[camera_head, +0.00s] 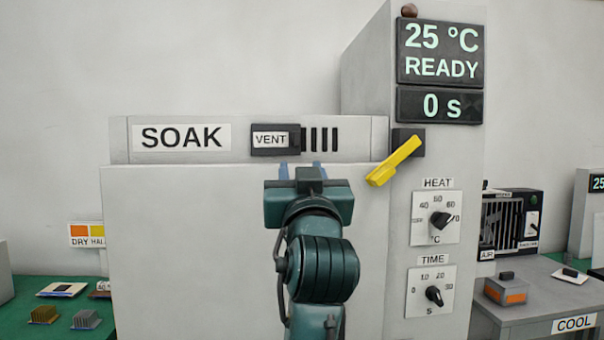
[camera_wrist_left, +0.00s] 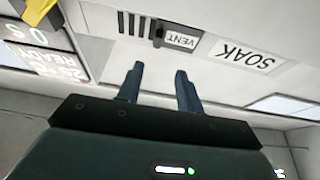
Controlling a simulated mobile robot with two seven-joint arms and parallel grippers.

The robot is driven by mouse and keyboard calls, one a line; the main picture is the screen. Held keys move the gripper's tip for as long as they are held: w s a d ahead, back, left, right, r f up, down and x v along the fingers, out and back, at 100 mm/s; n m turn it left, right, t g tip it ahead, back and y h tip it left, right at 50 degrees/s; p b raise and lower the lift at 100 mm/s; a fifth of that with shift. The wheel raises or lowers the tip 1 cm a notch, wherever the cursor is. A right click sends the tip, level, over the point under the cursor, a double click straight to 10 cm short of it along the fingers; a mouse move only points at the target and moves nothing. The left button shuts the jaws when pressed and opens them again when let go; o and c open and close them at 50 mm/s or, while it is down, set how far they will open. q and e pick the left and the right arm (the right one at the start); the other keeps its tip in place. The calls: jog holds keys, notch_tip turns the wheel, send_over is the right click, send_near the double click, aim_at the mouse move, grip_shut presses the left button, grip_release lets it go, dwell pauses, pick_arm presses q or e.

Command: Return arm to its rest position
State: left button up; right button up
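My left gripper (camera_head: 300,172) is raised in front of the grey SOAK oven (camera_head: 170,240), just below its VENT slider (camera_head: 270,139). In the left wrist view its two blue fingers (camera_wrist_left: 158,85) are spread apart with nothing between them. The VENT slider (camera_wrist_left: 180,38) shows beyond the fingertips, apart from them. A yellow lever (camera_head: 395,162) on the oven's right column is tilted, its lower end to the left. It also shows at the corner of the left wrist view (camera_wrist_left: 38,10). My right gripper is in neither view.
The display (camera_head: 440,53) reads 25 °C, READY and 0 s. HEAT (camera_head: 441,219) and TIME (camera_head: 433,294) knobs sit below the lever. A green table (camera_head: 25,320) with heat-sink blocks is at left. A grey COOL table (camera_head: 540,310) with a fan unit (camera_head: 508,222) is at right.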

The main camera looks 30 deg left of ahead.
pick_arm(q)
jog(key=shift+f, duration=0.1)
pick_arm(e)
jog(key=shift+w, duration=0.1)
